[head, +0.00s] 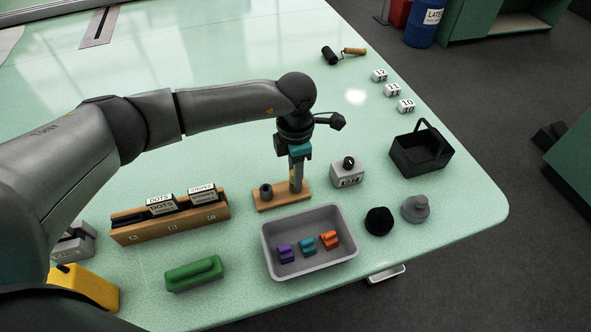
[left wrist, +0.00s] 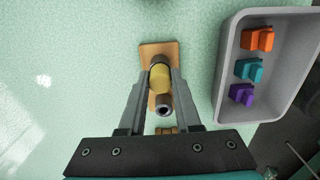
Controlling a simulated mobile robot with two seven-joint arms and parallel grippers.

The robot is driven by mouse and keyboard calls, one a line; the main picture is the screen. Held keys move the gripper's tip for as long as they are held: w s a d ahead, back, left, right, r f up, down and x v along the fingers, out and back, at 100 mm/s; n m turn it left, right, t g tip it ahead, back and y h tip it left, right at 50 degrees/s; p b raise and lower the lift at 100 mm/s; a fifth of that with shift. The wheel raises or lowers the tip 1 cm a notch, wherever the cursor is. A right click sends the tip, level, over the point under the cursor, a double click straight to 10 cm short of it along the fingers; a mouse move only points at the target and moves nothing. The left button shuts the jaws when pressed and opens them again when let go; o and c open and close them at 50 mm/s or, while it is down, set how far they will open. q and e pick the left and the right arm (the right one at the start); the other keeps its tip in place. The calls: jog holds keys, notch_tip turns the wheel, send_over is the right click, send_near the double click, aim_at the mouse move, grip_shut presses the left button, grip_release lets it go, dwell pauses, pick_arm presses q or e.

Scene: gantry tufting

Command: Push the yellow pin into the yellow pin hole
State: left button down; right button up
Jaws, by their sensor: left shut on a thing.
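The yellow pin (left wrist: 160,78) is between the two fingers of my left gripper (left wrist: 160,84), which is shut on it. A small wooden block (head: 283,197) lies on the green table, and it also shows in the left wrist view (left wrist: 147,50). A dark grey socket with an open top (head: 266,191) stands on the block's left end, clear of the fingers. In the head view my left gripper (head: 296,186) points down over the block's right end and hides most of the pin. A grey rim shows beside the pin; I cannot tell how deep the pin sits.
A grey tray (head: 268,246) with purple, teal and orange pieces stands just in front of the block. A grey weight-like box (head: 347,174) and a black basket (head: 420,152) are to the right. A wooden rack (head: 170,228) and a green block (head: 194,273) are left.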

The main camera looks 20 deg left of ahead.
pick_arm(q)
jog(key=shift+r, duration=0.15)
jog(key=shift+r+p, duration=1.55)
jog(key=shift+r, duration=0.5)
